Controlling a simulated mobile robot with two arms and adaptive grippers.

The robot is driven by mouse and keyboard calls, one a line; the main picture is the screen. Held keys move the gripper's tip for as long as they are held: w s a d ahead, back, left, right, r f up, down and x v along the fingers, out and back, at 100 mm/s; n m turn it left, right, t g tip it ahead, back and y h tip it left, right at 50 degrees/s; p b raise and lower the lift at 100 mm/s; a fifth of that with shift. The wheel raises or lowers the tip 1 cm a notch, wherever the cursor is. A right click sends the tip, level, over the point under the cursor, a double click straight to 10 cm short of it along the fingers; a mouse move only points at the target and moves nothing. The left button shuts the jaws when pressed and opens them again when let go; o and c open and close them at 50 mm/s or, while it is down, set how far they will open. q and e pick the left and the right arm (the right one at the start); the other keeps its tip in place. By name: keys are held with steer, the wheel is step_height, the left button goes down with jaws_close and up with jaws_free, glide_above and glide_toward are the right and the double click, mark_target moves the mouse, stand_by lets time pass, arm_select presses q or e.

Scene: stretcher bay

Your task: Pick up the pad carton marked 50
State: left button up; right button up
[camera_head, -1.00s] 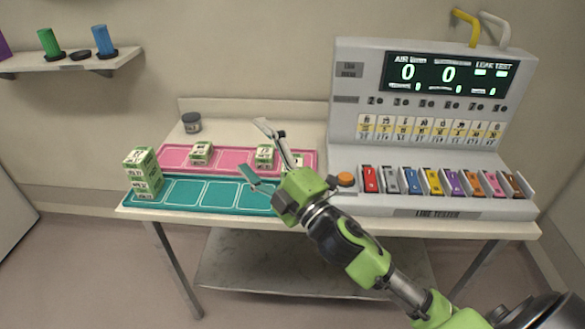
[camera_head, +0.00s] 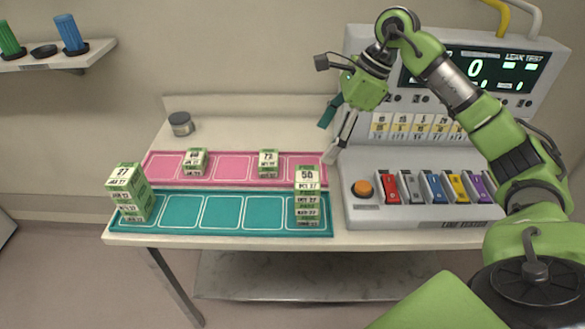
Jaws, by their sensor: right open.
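The pad carton marked 50 (camera_head: 307,177) is white and green. It sits on top of a stack of similar cartons (camera_head: 307,209) in the rightmost slot of the teal tray (camera_head: 222,212). My right gripper (camera_head: 333,135) is open and empty, above and slightly right of this carton and apart from it, its fingers pointing down. A carton marked 27 (camera_head: 124,175) tops another stack at the tray's left end. A carton marked 73 (camera_head: 268,162) and one with an unclear number (camera_head: 196,161) stand on the pink tray (camera_head: 231,168). My left gripper is out of view.
The leak tester (camera_head: 400,158), with an orange button (camera_head: 362,189) and a row of coloured items, stands right of the trays. The teal tray's middle slots are empty.

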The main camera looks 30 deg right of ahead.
mark_target(309, 177)
steer(key=x, duration=0.2)
steer(key=p+x, duration=0.1)
steer(key=x, duration=0.1)
steer(key=s+p+x, duration=0.1)
steer(key=x, duration=0.1)
steer(key=shift+s+d+f, duration=0.15)
steer(key=shift+d+f, duration=0.05)
steer(key=shift+f, duration=0.15)
steer(key=p+x, duration=0.2)
steer(key=shift+a+f, duration=0.35)
steer(key=shift+s+p+x, duration=0.25)
steer(key=shift+p+x, duration=0.35)
steer(key=shift+x, duration=0.6)
steer(key=shift+w+f, duration=0.2)
steer(key=shift+f, duration=0.4)
steer(key=c, duration=1.3)
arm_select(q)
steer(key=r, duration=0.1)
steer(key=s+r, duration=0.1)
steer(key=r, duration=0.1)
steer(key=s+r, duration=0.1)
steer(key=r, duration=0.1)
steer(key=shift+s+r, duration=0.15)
arm_select(e)
steer(key=shift+a, duration=0.1)
steer(key=shift+c, duration=0.7)
steer(key=shift+w+r, duration=0.1)
steer(key=shift+r, duration=0.05)
